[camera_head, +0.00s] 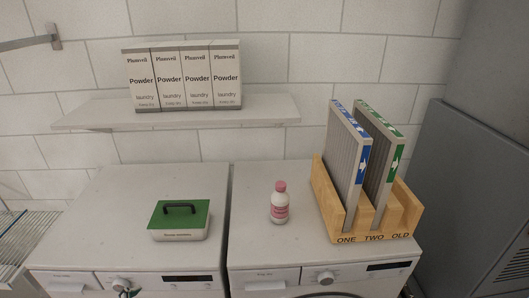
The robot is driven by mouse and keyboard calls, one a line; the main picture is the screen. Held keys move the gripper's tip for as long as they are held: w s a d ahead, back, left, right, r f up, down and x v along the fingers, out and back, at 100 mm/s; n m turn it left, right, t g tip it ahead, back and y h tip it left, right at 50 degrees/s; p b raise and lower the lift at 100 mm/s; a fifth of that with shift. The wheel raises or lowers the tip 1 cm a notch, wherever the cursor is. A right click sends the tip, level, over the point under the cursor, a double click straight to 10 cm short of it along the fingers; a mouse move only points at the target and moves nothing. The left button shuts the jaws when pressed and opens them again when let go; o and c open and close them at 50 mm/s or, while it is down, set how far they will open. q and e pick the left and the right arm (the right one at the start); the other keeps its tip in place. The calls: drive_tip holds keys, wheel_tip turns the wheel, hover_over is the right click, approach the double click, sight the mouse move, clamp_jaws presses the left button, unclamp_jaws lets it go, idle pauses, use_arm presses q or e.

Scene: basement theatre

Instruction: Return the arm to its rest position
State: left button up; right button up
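Neither of my arms nor grippers shows in the head view, so their pose and whether they are open or shut cannot be seen. The view holds two white front-loading machines side by side, the left machine (90,215) and the right machine (310,255). A green-lidded box (180,220) with a dark handle stands on the left machine. A white bottle with a pink cap (279,203) stands upright on the right machine. A wooden rack (330,210) on the right machine holds a blue-edged filter (345,160) and a green-edged filter (383,165) in separate slots.
Several powder boxes (182,78) stand in a row on a wall shelf (270,108) above the machines. A wire rack (25,235) is at the left edge. A large grey cabinet (470,180) stands at the right. The machine tops around the bottle and green-lidded box are clear.

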use_arm(q)
drive_tip(key=s+a+f+g+y, duration=0.1)
drive_tip(key=s+a+y, duration=0.3)
drive_tip(key=s+a, duration=0.55)
drive_tip(key=w+d+f+n+t+h, duration=0.2)
drive_tip(key=d+f+h, duration=0.5)
drive_tip(key=d+f, duration=0.6)
wheel_tip(320, 180, down, 4)
drive_tip(key=shift+w+r+n+t, duration=0.25)
drive_tip(key=shift+n+t, duration=0.25)
drive_tip(key=shift+n, duration=0.1)
drive_tip(key=shift+d, duration=0.1)
